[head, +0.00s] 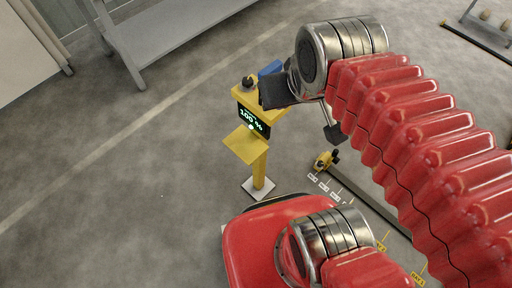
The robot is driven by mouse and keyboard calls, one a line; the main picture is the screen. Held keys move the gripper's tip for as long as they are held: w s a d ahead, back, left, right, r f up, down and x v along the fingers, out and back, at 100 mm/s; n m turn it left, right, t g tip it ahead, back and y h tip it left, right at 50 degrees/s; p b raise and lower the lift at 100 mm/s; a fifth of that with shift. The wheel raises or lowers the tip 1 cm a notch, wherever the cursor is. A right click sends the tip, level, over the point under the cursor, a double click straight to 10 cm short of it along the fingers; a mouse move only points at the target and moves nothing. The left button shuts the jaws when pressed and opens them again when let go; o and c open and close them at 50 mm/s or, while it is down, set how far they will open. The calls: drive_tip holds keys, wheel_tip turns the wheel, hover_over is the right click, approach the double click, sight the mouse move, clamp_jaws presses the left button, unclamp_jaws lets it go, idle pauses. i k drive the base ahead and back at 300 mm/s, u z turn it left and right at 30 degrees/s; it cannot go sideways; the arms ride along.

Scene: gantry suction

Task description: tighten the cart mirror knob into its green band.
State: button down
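A yellow pedestal (259,170) stands on the floor near the middle, with a dark display (253,118) showing "100 %" in green. A small black knob-like part (247,84) and a blue block (270,69) are on its top. I cannot tell whether that part is the cart mirror knob, and no green band can be made out. My gripper (305,112) hangs beside the pedestal's upper right, and partly covers it from this view. Its two dark fingers look spread apart, with nothing visible between them. Whether a finger touches the pedestal cannot be told.
A small yellow device with black parts (323,161) sits by a dark floor rail (370,199) with white labels and yellow tags. A grey bench (170,35) stands at upper left, a rack (484,22) at upper right. The floor left of the pedestal is clear.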

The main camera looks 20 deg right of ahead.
sight(247, 82)
drive_tip(key=k, duration=1.35)
drive_tip(key=u, duration=0.75)
drive_tip(key=i, duration=1.8)
drive_tip(key=z, duration=0.4)
